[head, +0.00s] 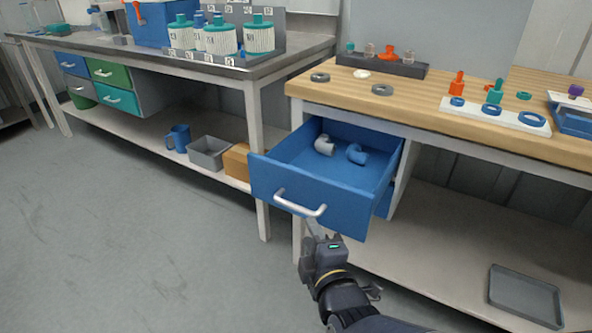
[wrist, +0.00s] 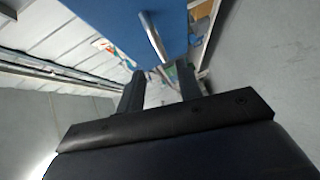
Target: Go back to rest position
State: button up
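My gripper (head: 318,236) is just below and in front of the open blue drawer (head: 312,188), close to the right end of its silver handle (head: 300,204). In the wrist view the two fingers stand apart with a gap between them (wrist: 160,78), and I see nothing held. The handle (wrist: 153,35) shows beyond the fingertips on the blue drawer front (wrist: 110,18). I cannot tell whether a fingertip touches it. The drawer is pulled out under the wooden bench and holds a grey pipe elbow (head: 324,145) and a blue one (head: 357,154).
The wooden bench top (head: 420,98) carries rings, small bottles and a dark rack (head: 381,65). A grey tray (head: 525,296) lies on the lower shelf at right. A metal bench (head: 200,62) with labelled jars stands at left. The grey floor (head: 130,220) at left is clear.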

aim_at(299, 209)
jog(key=b+x, duration=0.2)
jog(key=x, duration=0.7)
jog(key=shift+w+f, duration=0.15)
jog(key=shift+w+b, duration=0.35)
jog(key=shift+w, duration=0.2)
